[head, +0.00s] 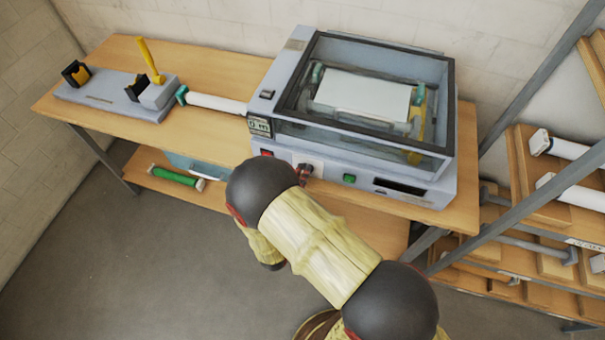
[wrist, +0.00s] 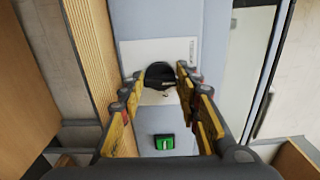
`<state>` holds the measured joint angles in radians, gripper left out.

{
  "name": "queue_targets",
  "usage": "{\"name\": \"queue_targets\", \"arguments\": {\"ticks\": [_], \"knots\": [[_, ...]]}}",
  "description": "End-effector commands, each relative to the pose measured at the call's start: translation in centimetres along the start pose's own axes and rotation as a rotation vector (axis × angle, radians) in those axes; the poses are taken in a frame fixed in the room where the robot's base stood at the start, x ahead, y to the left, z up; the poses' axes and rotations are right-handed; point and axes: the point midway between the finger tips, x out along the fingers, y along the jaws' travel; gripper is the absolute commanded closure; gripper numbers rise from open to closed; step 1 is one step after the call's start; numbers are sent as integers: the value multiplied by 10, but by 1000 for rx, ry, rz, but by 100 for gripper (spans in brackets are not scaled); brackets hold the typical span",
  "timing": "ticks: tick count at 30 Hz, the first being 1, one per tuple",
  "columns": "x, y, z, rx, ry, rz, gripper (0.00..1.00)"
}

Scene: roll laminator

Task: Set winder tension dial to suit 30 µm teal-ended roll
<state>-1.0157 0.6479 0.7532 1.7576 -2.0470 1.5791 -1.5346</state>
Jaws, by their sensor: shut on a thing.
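The laminator (head: 345,105) stands on the wooden bench, with a control panel along its front. The black dial (wrist: 160,74) sits on a white plate (wrist: 140,50) on that front; its scale is too small to read. My gripper (wrist: 159,80) is shut on the dial, one finger on each side. In the head view my gripper (head: 304,173) is at the front panel and mostly hides the dial. A white roll with a teal end (head: 215,102) lies left of the laminator. Another white roll with a teal end (head: 360,98) shows under the clear lid.
A green button (wrist: 163,143) is close beside my fingers. A small display (head: 260,126) and a red switch (head: 266,153) are on the laminator's left front. A grey stand (head: 155,93) with a yellow lever is at left. A rack (head: 540,200) with rolls is at right.

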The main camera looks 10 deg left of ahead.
Motion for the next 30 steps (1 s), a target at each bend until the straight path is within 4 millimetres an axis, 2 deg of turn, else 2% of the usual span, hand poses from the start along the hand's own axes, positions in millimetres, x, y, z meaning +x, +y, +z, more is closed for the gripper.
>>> {"name": "queue_targets", "arguments": {"ticks": [17, 18, 27, 30], "knots": [[0, 1, 1, -37, -3, 2, 92], [0, 1, 1, -37, -3, 2, 67], [0, 1, 0, -36, -1, 1, 50], [0, 1, 0, -36, -1, 1, 48]]}}
